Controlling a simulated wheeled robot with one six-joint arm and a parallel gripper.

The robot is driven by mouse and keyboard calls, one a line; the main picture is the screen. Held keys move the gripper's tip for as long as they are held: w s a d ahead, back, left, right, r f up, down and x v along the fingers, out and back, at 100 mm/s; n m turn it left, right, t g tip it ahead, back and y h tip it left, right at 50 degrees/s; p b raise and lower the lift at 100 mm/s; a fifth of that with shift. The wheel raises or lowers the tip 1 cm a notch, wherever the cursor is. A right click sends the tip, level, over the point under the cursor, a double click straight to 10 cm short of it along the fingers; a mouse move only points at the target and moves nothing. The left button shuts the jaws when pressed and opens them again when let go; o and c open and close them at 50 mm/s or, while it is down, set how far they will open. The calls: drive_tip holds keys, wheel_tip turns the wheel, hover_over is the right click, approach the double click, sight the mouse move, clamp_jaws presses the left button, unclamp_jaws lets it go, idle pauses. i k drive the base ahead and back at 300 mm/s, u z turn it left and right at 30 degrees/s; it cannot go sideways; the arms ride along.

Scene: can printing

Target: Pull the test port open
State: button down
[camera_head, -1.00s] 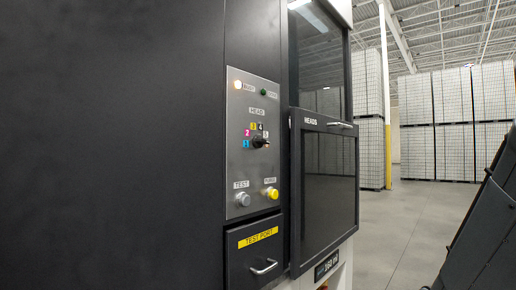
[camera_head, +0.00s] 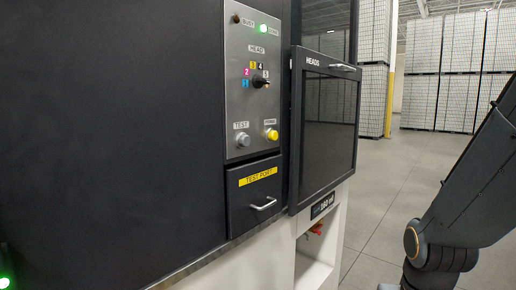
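The test port (camera_head: 240,209) is a dark drawer front low on the machine, under the control panel, with a yellow "TEST PORT" label (camera_head: 258,177) and a silver bar handle (camera_head: 263,204). Its front looks flush with the machine, so it appears closed. My gripper is not in view. Only part of my dark arm (camera_head: 470,200) shows at the right, well apart from the handle.
The control panel (camera_head: 251,85) has a lit green lamp (camera_head: 263,28), a dark busy lamp, a head knob and two buttons. Open floor (camera_head: 385,200) lies right of the machine. Stacked white pallets (camera_head: 445,75) stand behind.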

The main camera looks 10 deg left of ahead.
sight(253, 195)
drive_tip(key=k, duration=0.95)
drive_tip(key=u, duration=0.8)
drive_tip(key=i, duration=0.8)
drive_tip(key=u, duration=0.05)
